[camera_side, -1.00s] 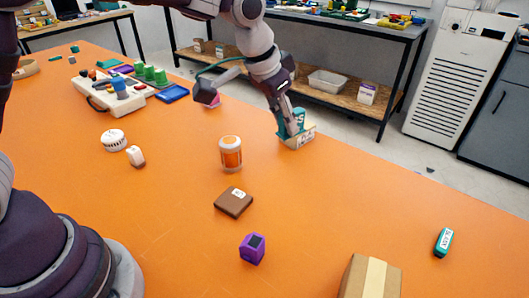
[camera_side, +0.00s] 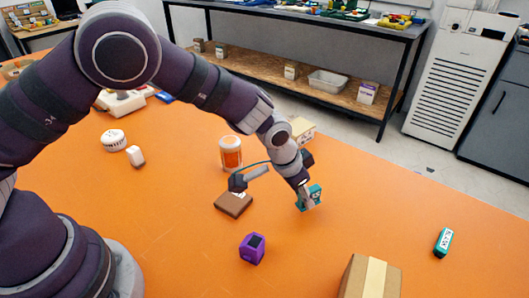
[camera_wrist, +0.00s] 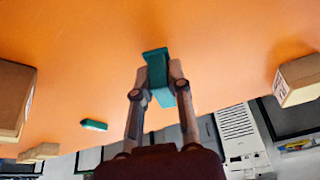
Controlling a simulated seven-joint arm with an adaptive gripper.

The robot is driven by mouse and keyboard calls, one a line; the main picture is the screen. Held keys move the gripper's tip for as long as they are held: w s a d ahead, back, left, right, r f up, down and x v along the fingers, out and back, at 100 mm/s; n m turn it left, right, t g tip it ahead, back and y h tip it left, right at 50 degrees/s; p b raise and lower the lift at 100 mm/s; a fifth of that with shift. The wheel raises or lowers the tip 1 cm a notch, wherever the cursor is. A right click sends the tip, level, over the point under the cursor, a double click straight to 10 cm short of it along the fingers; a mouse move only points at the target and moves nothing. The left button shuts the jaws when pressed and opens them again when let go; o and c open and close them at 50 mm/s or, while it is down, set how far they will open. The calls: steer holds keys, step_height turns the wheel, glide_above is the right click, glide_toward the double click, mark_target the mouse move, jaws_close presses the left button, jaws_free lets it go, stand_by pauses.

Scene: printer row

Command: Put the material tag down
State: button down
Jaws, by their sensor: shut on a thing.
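The teal material tag (camera_side: 314,196) is held between the fingers of my gripper (camera_side: 304,194), low over the orange table right of centre. In the wrist view the tag (camera_wrist: 156,62) stands up between the two fingertips (camera_wrist: 160,78), which close on it from both sides. Its lower end shows below the fingers. I cannot tell whether it touches the table.
A brown flat block (camera_side: 233,203), an orange-and-white jar (camera_side: 230,152) and a purple cube (camera_side: 252,249) stand left of my gripper. A cream box (camera_side: 302,130) is behind it. A teal labelled block (camera_side: 443,242) and a cardboard box (camera_side: 368,278) lie to the right and front. Table between is clear.

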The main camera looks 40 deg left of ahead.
steer(key=shift+f, duration=0.7)
steer(key=shift+f, duration=0.1)
steer(key=c, duration=1.1)
jaws_free()
steer(key=shift+o, duration=0.2)
steer(key=v, duration=1.2)
steer(key=s+a+r+n+y, duration=0.1)
steer(key=s+a+r+n, duration=0.1)
steer(key=s+a+r, duration=0.2)
steer(key=s+a+r+n+t, duration=0.1)
steer(key=s+a+r+n, duration=0.1)
steer(key=s+a+r, duration=0.3)
steer(key=s+a, duration=0.4)
steer(key=s, duration=0.1)
steer(key=shift+a+t+y, duration=0.3)
steer(key=shift+a+y, duration=0.05)
steer(key=shift+y, duration=0.05)
steer(key=shift+s, duration=0.1)
